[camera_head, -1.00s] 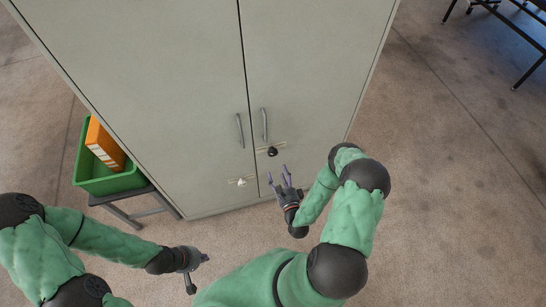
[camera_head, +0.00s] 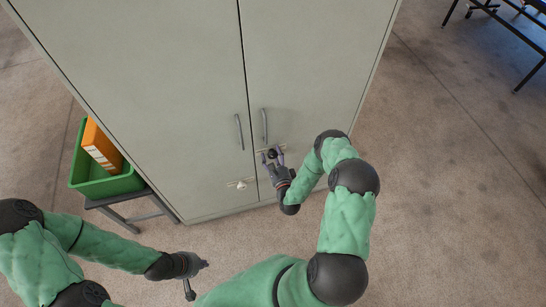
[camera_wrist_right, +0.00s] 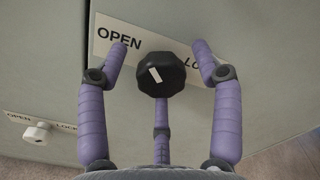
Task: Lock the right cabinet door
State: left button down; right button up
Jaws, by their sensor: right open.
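The right cabinet door (camera_head: 310,65) is flush beside the left door (camera_head: 130,70). A black faceted knob (camera_wrist_right: 161,75) with a short white mark sits on its label plate (camera_wrist_right: 108,38), which reads OPEN at left and partly hidden "LO" at right. The mark tilts toward the upper left, on the OPEN side. My right gripper (camera_head: 272,154) is at this knob, its purple fingers spread open on either side with a third finger below. In the right wrist view, gaps show between the side fingers and the knob. My left gripper (camera_head: 196,275) hangs away from the cabinet; its opening is unclear.
A white knob (camera_wrist_right: 37,133) with its own OPEN/LOCK plate is on the left door. Two grey handles (camera_head: 239,131) (camera_head: 264,125) stand above the knobs. A green crate (camera_head: 105,186) with an orange binder (camera_head: 102,147) rests on a low stand at left.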

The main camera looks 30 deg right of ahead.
grip_shut()
dwell(0.5)
